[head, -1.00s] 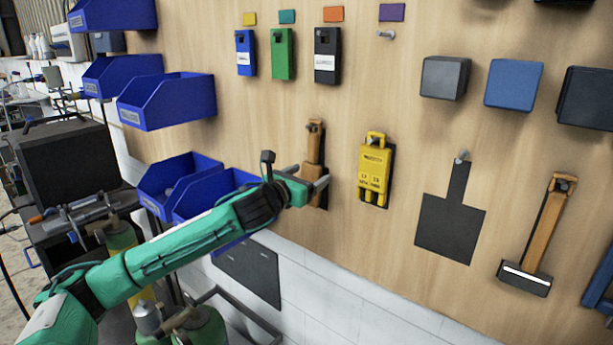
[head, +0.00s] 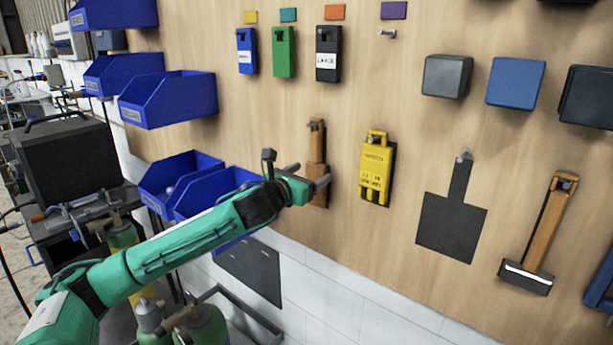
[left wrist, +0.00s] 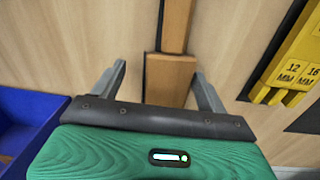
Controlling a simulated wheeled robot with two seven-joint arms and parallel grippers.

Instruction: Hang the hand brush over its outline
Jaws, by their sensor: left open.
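A wooden tool with a narrow handle and a wider block below, apparently the hand brush (head: 317,147), hangs upright on a peg on the wooden board. A dark strip, apparently its outline, shows along its left edge in the left wrist view, where the brush block (left wrist: 170,80) is also seen. My left gripper (head: 308,182) is at the block. In the left wrist view its open fingers (left wrist: 160,85) stand on either side of the block, with a gap on the left. The gripper hides part of the block in the head view.
A yellow tool (head: 375,170) hangs close to the right. A bare dark outline with an empty peg (head: 452,225) and a wooden-handled tool with a dark head (head: 540,235) are further right. Blue bins (head: 180,185) stick out at left. Small boxes (head: 283,52) hang above.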

